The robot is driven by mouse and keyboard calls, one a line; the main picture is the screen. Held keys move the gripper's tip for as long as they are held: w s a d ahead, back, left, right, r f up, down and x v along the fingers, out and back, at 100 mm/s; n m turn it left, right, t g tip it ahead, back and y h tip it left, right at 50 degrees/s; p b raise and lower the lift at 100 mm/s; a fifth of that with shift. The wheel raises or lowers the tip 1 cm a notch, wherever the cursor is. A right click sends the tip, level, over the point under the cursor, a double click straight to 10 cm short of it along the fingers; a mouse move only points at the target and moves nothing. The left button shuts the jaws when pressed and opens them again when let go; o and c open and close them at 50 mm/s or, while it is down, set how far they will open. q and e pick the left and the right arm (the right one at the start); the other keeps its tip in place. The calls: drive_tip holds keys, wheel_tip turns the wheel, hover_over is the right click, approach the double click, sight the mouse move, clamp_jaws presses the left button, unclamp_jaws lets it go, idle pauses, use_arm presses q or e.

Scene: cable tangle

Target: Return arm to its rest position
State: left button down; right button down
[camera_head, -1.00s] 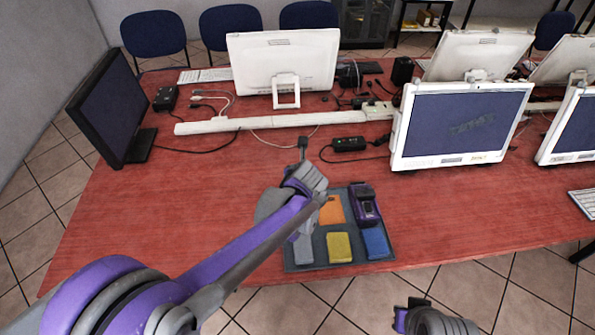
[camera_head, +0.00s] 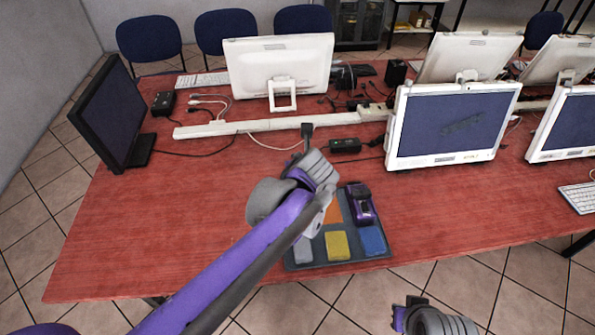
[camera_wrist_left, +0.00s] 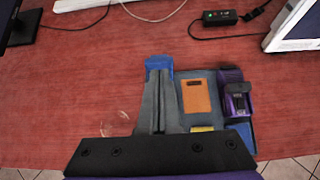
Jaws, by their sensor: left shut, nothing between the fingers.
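My left arm reaches in from the bottom left of the head view, and its gripper (camera_head: 307,130) is above the red table (camera_head: 200,210). The gripper is shut with nothing between its fingers. In the left wrist view the fingers (camera_wrist_left: 158,68) lie together, with blue at their tips, over the table just left of the orange card (camera_wrist_left: 200,95). In the head view the left arm partly covers the grey tray (camera_head: 345,264) and the orange card. Part of my right arm shows at the bottom edge; its gripper fingers are not visible.
The tray holds a purple device (camera_head: 360,204), a yellow block (camera_head: 337,246), a blue block (camera_head: 373,241) and a pale block (camera_head: 303,249). A white cable channel (camera_head: 250,126), a black adapter (camera_head: 345,146), cables and monitors (camera_head: 455,125) stand beyond. The table's left part is clear.

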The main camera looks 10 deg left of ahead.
use_arm(q)
drive_tip(key=s+a+f+n+g+h, duration=0.1)
drive_tip(key=s+a+f+n, duration=0.3)
drive_tip(key=s+n, duration=1)
drive_tip(key=s+a+f+n+g+h+p, duration=0.1)
drive_tip(key=s+a+f+n, duration=0.4)
drive_tip(key=s+n, duration=0.9)
drive_tip(key=n+g, duration=0.1)
drive_tip(key=n, duration=0.3)
drive_tip(key=shift+a+f+n+g+h, duration=0.15)
drive_tip(key=shift+a+n+g+h, duration=0.15)
drive_tip(key=shift+a+n, duration=0.1)
